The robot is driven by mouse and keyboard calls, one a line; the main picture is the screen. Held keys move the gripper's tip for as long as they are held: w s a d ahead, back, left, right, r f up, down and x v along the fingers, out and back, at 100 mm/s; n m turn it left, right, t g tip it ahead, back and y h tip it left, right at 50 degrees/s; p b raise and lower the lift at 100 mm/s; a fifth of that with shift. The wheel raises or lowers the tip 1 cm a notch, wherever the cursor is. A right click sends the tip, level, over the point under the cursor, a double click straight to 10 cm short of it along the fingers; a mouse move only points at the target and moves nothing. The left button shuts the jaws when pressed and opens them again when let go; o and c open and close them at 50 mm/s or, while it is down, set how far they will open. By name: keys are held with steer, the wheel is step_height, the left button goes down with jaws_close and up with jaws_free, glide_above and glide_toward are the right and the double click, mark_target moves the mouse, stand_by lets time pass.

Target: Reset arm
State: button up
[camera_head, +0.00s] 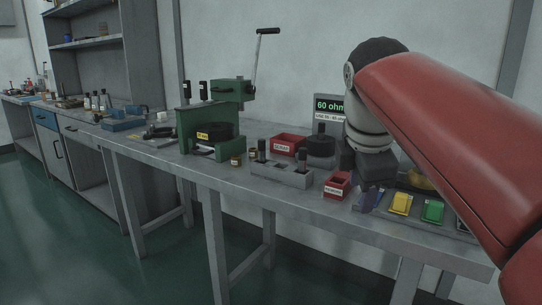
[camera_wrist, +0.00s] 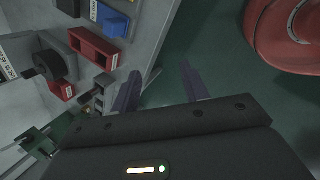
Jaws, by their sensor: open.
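My gripper (camera_head: 369,198) hangs at the front right part of the grey workbench (camera_head: 225,172) in the head view, with the red and black arm reaching in from the right. In the wrist view its two purple fingers (camera_wrist: 160,90) are apart with nothing between them. The left finger shows against the bench's edge and the right finger against the green floor. A small red bin (camera_head: 337,186) stands just left of the gripper. Part of the bench is hidden behind the arm.
A green press (camera_head: 205,126) with a raised lever stands mid-bench. A grey holed block (camera_head: 282,175), a larger red bin (camera_head: 287,145) and a "60 ohm" display (camera_head: 329,105) lie to its right. Yellow (camera_head: 400,203) and green (camera_head: 433,211) blocks sit below the arm. Open floor (camera_head: 110,255) lies in front.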

steer(key=s+f+m, duration=0.7)
steer(key=f+m, duration=0.2)
steer(key=f, duration=0.2)
steer(key=s+f+m+t+y, duration=0.1)
steer(key=s+f+m, duration=0.7)
steer(key=f+m, duration=0.1)
steer(key=shift+d+f+y, duration=0.15)
steer(key=shift+f+y, duration=0.15)
steer(key=shift+f, duration=0.6)
